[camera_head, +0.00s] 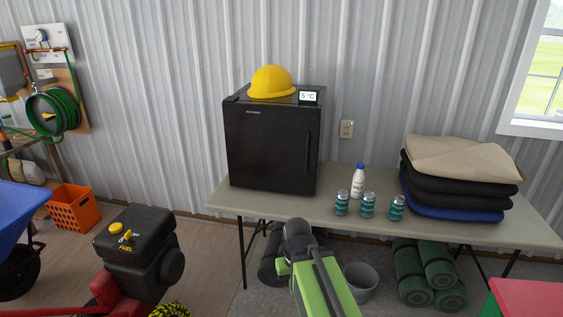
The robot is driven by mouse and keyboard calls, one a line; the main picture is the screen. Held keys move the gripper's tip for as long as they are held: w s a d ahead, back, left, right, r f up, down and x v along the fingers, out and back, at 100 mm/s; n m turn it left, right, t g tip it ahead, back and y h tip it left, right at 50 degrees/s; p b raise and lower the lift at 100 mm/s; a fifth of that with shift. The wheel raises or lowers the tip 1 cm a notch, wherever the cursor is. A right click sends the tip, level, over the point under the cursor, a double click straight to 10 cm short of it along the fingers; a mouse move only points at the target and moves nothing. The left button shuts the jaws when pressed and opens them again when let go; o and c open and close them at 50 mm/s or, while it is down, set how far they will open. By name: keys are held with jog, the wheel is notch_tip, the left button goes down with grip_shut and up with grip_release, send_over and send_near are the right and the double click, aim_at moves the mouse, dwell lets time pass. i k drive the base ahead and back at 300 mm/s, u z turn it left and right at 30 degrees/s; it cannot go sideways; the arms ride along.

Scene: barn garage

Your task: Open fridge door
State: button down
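A small black fridge (270,148) stands upright on the left part of a long table. Its door faces me and is shut. A dark vertical handle (308,150) runs along the door's right side. My green and black arm rises from the bottom middle of the view, in front of the table and below the fridge. The fingers of my gripper cannot be made out, as the arm's dark end hides them or they are out of sight. The arm's end appears apart from the fridge.
The table (330,208) also holds a milk bottle (358,181), three cans (368,204) and folded blankets (455,185). A yellow hard hat (271,82) and a thermometer (308,97) sit on the fridge. Below are a grey bucket (360,280) and green rolls (428,270). A black engine (138,248) stands left.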

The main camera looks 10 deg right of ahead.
aim_at(274, 147)
jog(key=u, duration=0.6)
jog(key=i, duration=1.4)
jog(key=z, duration=0.05)
